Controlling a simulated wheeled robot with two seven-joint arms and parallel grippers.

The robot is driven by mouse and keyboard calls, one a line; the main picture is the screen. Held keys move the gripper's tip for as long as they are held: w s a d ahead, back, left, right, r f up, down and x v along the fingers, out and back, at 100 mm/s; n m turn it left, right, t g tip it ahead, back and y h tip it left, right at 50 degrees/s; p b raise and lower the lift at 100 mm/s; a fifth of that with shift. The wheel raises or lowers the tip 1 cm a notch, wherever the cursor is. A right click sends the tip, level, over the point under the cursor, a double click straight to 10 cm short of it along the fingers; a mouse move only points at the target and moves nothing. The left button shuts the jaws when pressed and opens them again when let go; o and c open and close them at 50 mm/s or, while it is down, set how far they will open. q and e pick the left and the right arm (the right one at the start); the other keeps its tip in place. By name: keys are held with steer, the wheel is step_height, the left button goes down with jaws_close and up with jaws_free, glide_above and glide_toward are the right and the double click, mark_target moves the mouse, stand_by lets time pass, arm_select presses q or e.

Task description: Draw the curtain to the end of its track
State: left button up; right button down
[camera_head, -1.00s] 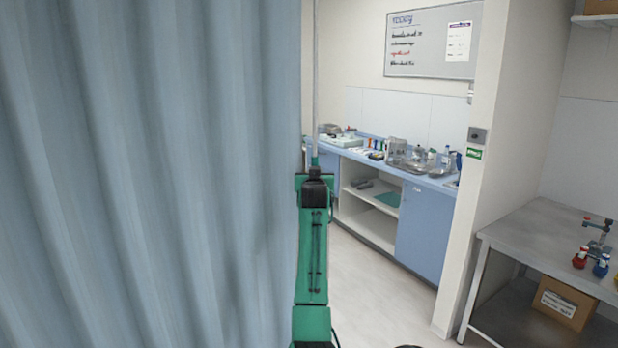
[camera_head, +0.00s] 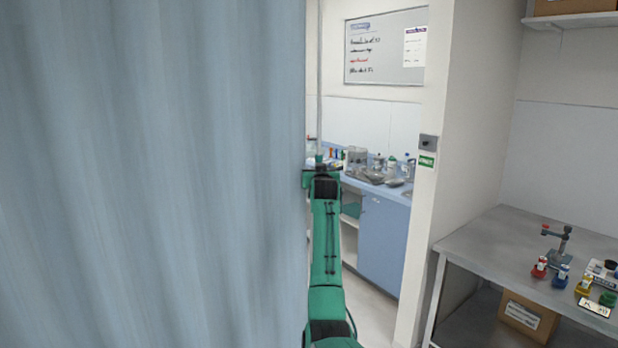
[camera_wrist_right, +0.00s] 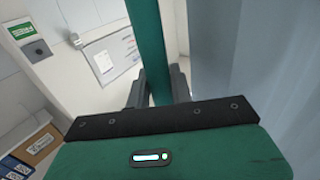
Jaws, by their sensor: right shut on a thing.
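The blue-grey curtain (camera_head: 150,180) fills the left half of the head view, and its free edge hangs straight down near the middle. A thin pale pull rod (camera_head: 320,70) hangs along that edge. My right gripper (camera_head: 321,165) is shut on the rod's lower end, beside the curtain edge. In the right wrist view a teal grip on the rod (camera_wrist_right: 147,40) passes between the dark fingers of my right gripper (camera_wrist_right: 158,85), with the curtain (camera_wrist_right: 250,60) close on the right. The track is out of view. My left gripper is not in view.
A wall end with a switch (camera_head: 428,143) and green sign stands right of the curtain edge. Behind it are a blue counter (camera_head: 383,240) with supplies and a whiteboard (camera_head: 385,48). A metal table (camera_head: 490,245) with small coloured items stands at right. Some bare floor shows between.

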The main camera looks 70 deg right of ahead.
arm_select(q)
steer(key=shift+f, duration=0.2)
arm_select(e)
steer(key=shift+s+d+r, duration=0.1)
steer(key=shift+s+d, duration=0.4)
steer(key=shift+d, duration=0.25)
steer(key=c, duration=1.5)
jaws_free()
steer(key=shift+o, duration=1.2)
steer(key=shift+s+d, duration=0.1)
steer(key=shift+d, duration=0.1)
arm_select(q)
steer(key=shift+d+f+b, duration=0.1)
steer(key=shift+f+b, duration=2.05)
steer(key=shift+b, duration=0.15)
arm_select(e)
steer(key=v, duration=1.3)
steer(key=shift+a, duration=0.25)
steer(key=shift+s+f, duration=0.1)
steer(key=shift+f, duration=0.1)
